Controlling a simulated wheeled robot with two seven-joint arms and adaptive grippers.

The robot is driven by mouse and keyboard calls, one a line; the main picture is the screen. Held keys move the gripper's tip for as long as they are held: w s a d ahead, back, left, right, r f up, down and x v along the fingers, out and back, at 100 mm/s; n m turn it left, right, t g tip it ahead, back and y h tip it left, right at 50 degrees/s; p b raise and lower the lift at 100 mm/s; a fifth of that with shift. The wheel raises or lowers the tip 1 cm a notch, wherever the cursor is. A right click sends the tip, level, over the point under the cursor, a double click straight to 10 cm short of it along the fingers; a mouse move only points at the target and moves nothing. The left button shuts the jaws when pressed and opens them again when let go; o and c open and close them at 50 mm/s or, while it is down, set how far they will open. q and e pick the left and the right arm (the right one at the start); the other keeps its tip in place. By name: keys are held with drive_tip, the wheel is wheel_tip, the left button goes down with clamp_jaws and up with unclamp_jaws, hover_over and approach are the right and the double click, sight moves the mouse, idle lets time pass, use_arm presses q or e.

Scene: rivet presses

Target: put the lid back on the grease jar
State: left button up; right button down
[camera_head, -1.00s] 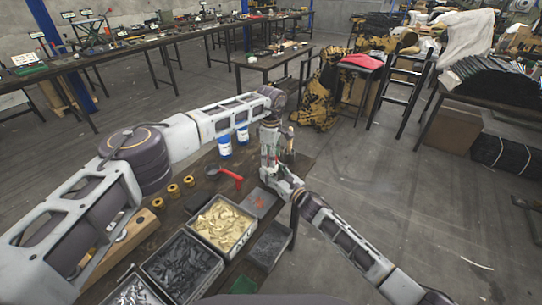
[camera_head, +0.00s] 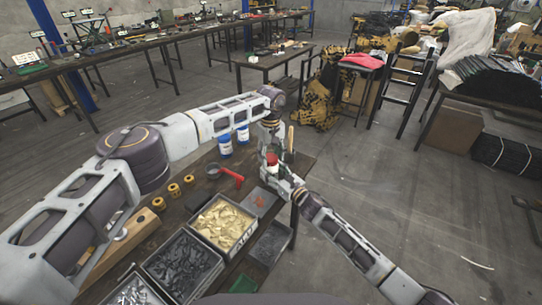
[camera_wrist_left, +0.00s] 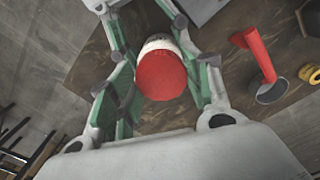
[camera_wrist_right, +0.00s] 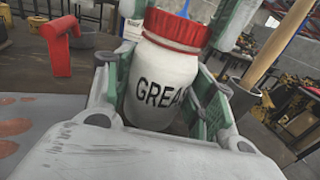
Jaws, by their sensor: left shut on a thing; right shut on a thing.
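The white grease jar (camera_wrist_right: 158,85) stands roughly upright between the fingers of my right gripper (camera_wrist_right: 168,70), which is shut on its body; part of its lettering is covered. The red lid (camera_wrist_right: 177,29) is at the jar's mouth, with no clear gap in the right wrist view. In the left wrist view the lid (camera_wrist_left: 161,76) lies between the fingers of my left gripper (camera_wrist_left: 155,45), shut on it, with the jar's white (camera_wrist_left: 160,45) behind. In the head view my left gripper (camera_head: 271,135) is above the lid (camera_head: 271,159) and my right gripper (camera_head: 282,178) is below. Whether the lid is fully seated cannot be told.
The workbench (camera_head: 200,180) holds blue-and-white containers (camera_head: 225,144), a red-handled tool (camera_head: 232,176), yellow rings (camera_head: 173,190) and a bin of brass-coloured parts (camera_head: 224,222). A wooden handle (camera_wrist_right: 272,45) rises close beside the right gripper. The floor to the right is open.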

use_arm(q)
drive_tip(key=m, duration=0.6)
drive_tip(key=shift+a, duration=0.15)
drive_tip(key=m, duration=0.5)
drive_tip(key=shift+a+m, duration=0.1)
drive_tip(key=shift+m, duration=0.3)
drive_tip(key=o, duration=0.7)
drive_tip(key=shift+c, duration=0.2)
drive_tip(key=shift+r, duration=0.1)
drive_tip(key=shift+r, duration=2.15)
